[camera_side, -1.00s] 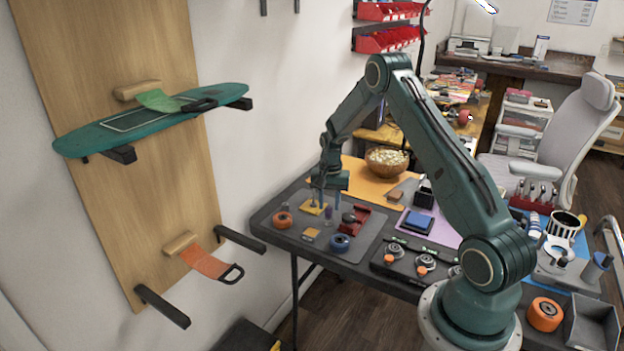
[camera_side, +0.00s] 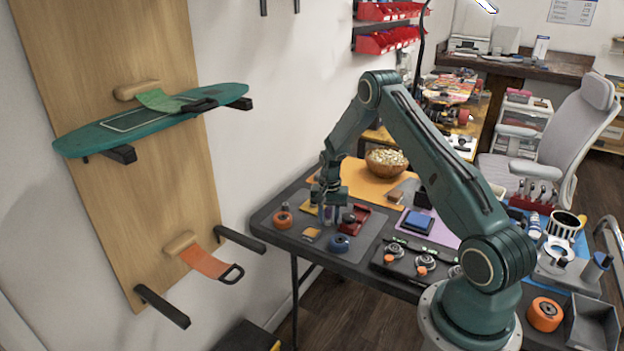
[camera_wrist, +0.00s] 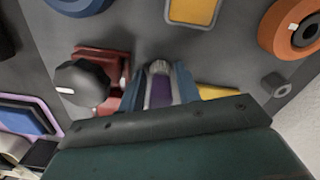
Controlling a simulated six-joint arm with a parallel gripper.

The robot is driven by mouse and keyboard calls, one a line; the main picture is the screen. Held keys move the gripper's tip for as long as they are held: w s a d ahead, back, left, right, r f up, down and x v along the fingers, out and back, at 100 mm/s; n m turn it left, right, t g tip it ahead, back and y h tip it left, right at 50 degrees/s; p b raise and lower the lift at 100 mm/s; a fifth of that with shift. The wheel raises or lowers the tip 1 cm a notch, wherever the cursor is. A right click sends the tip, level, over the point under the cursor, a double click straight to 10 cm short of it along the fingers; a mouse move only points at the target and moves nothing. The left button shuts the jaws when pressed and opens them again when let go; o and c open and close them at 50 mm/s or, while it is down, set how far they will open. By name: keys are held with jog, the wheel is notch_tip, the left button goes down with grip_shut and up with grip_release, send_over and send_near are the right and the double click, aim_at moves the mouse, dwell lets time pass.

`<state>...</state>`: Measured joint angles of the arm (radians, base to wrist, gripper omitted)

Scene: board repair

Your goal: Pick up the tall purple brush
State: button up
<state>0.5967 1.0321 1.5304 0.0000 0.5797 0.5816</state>
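The tall purple brush (camera_wrist: 160,92) stands between the two blue-grey fingers of my gripper (camera_wrist: 162,84) in the wrist view, its pale ribbed top toward the camera. One finger is on each side of it, very close. The gripper looks open around the brush; I cannot make out firm contact. In the side view my gripper (camera_side: 328,211) is low over the grey mat, and the brush is mostly hidden by the fingers. The brush's lower end is hidden in the wrist view.
A red holder with a black knob (camera_wrist: 82,82) is close beside the left finger. A yellow piece (camera_wrist: 218,92) lies by the right finger. An orange wheel (camera_side: 283,219), a blue wheel (camera_side: 339,243) and a small yellow block (camera_side: 311,233) lie nearby on the grey mat (camera_side: 362,254).

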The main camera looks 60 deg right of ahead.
aim_at(329, 207)
jog(key=shift+c, duration=0.4)
grip_shut()
jog(key=shift+r, duration=0.1)
notch_tip(329, 207, up, 20)
dwell(0.8)
dwell(0.4)
